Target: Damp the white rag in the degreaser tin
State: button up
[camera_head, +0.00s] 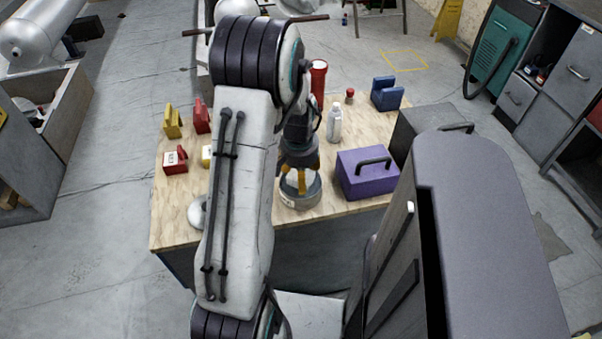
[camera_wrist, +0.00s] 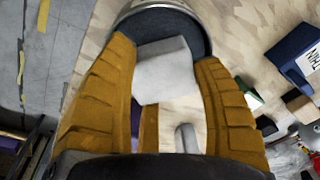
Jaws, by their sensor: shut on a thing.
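The degreaser tin (camera_head: 304,200) is a round, low, metal tin with a pale label, near the front edge of the wooden bench. In the wrist view its metal rim (camera_wrist: 163,5) and dark inside show at the top. My gripper (camera_head: 294,183) points down at the tin, with its orange fingers at the opening. In the wrist view the fingers are closed on the white rag (camera_wrist: 165,70), a pale folded piece that overlaps the tin's dark opening. I cannot tell whether the rag touches what is inside. The head view hardly shows the rag.
On the bench (camera_head: 240,215), a purple toolbox (camera_head: 366,175) stands just right of the tin. A white bottle (camera_head: 334,124), a red cylinder (camera_head: 318,84) and a blue holder (camera_head: 386,94) stand behind. Red (camera_head: 175,161) and yellow (camera_head: 172,122) pieces lie left. My arm hides the middle.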

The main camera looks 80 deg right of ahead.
jog(key=shift+f+b, duration=0.55)
dwell(1.8)
jog(key=shift+r, duration=0.1)
jog(key=shift+r+p, duration=2.55)
jog(key=shift+r, duration=0.95)
